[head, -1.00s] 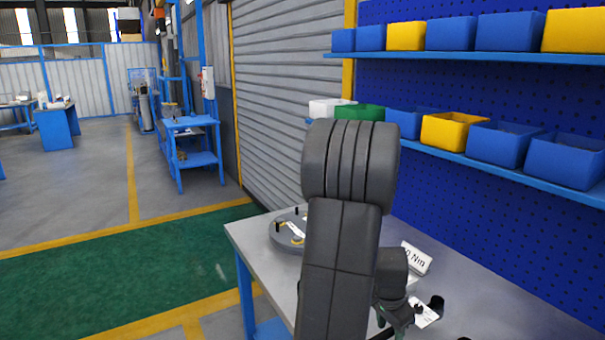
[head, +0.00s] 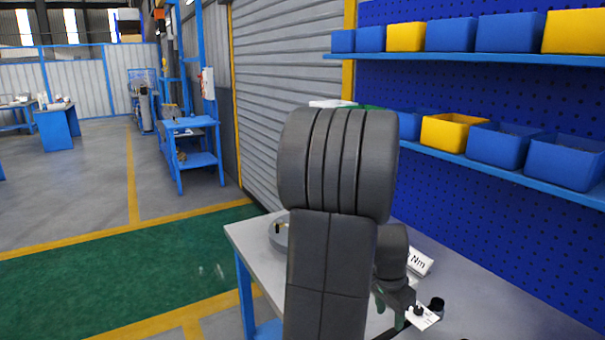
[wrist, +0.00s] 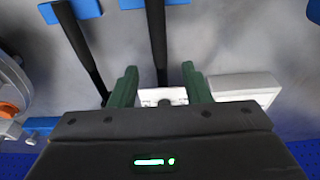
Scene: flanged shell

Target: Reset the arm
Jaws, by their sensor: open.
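My gripper (wrist: 159,68) is open in the wrist view, its two green fingers apart. A black bar (wrist: 156,40) runs into the gap between them in the picture; whether anything touches it I cannot tell. A small white piece (wrist: 162,97) shows between the fingers near the palm. In the head view my gripper (head: 392,308) is low over the bench, partly hidden by my own dark arm. The grey flanged shell (head: 279,236) is mostly hidden behind the arm; a round grey part with an orange centre (wrist: 10,105) shows at the wrist view's left edge.
The grey bench (head: 480,290) has clear room at the right. A white sign marked Nm (head: 419,262), a white card (head: 423,317) and a black cup-like piece (head: 437,304) are close to my gripper. Shelves with blue and yellow bins (head: 497,143) stand behind.

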